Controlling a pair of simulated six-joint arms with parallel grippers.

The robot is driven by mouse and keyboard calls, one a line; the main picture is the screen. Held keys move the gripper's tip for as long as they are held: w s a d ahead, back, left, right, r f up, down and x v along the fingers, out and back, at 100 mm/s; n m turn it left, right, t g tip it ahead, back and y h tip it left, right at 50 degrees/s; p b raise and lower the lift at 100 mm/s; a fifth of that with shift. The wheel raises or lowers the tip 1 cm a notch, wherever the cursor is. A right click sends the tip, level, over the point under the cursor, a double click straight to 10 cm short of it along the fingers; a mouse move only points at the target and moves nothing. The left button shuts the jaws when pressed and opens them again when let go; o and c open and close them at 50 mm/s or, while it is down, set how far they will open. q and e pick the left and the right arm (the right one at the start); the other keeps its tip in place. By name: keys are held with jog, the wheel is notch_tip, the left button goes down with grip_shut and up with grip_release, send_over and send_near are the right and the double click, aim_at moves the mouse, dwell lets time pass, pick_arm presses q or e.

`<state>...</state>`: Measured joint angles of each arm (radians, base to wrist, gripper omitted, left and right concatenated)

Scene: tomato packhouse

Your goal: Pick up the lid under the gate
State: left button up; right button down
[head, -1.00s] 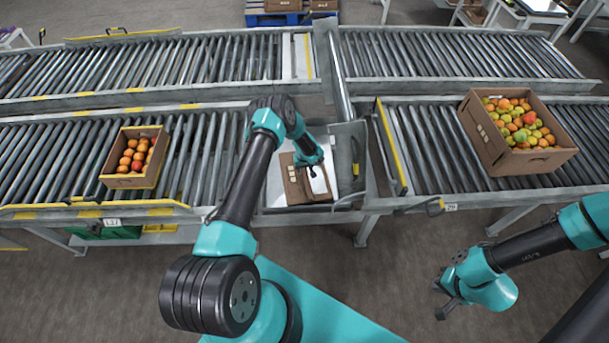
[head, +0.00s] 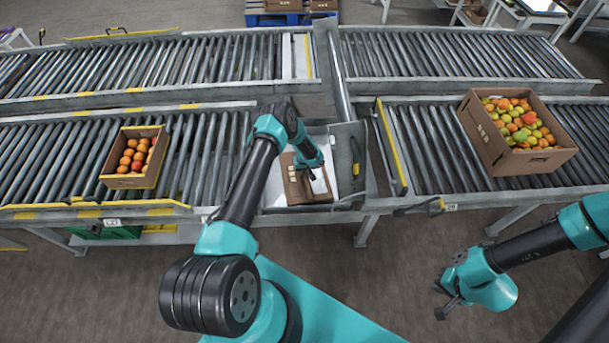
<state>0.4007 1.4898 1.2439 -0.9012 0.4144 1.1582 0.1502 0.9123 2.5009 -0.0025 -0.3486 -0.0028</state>
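A flat brown cardboard lid (head: 291,191) with small pale labels lies on the light metal plate (head: 272,192) in the gap between the two front roller sections. A grey upright panel (head: 347,148), perhaps the gate, stands at the right of this gap. My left gripper (head: 312,176) points down at the lid's upper right part, very close above or touching it. The wrist hides part of the lid, and its finger gap is too small to judge. My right gripper (head: 440,300) hangs over the floor in front of the right conveyor, fingers apart and empty.
A small carton of orange-red tomatoes (head: 127,182) stands on the left rollers. A larger carton of mixed tomatoes (head: 557,160) stands on the right rollers. A yellow-edged bar (head: 391,146) borders the right section. The rollers between the bar and large carton are clear.

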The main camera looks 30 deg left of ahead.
pick_arm(q)
grip_shut()
jog(key=shift+r, duration=0.1)
notch_tip(320, 180, up, 10)
dwell(0.6)
dwell(0.4)
